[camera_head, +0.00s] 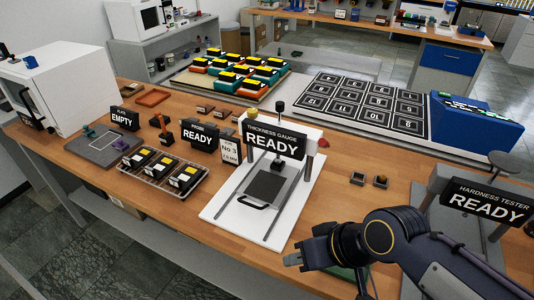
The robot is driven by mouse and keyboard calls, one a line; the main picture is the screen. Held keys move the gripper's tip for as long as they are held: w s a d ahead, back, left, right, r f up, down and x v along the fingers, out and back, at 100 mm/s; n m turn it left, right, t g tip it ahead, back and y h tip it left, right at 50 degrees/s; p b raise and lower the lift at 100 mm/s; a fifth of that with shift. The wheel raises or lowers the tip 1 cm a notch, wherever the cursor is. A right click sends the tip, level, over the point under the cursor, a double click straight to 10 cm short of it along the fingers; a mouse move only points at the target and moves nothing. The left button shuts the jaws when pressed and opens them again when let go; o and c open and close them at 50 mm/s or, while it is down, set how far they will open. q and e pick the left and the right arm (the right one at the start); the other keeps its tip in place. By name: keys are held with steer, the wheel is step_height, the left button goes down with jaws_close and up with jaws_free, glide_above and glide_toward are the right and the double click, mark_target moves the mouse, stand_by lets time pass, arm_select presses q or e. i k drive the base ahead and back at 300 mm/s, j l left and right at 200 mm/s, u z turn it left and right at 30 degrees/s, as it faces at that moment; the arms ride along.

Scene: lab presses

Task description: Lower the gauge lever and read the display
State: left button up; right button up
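The thickness gauge (222,206) stands near the middle of the bench, on a white base with two grey posts. Its black display (271,143) reads "THICKNESS GAUGE READY". A black knob (280,106) stands above the display. I cannot tell which part is the lever. My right gripper (292,260) reaches in from the lower right, in front of the gauge's base and apart from the handle. Its fingers are too small to judge. My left gripper is out of view.
The hardness tester (486,202), also showing "READY", stands at the right. A clear tray of samples (163,180) and a "No 3" card (229,151) are left of the gauge. Two small blocks (357,178) lie right of it. A numbered board (372,102) is behind.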

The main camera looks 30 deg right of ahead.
mark_target(322, 142)
steer(key=l+z, duration=0.1)
steer(key=z, duration=0.3)
steer(key=l+z, duration=0.1)
steer(key=z, duration=0.3)
steer(key=l+z, duration=0.15)
steer(key=z, duration=0.3)
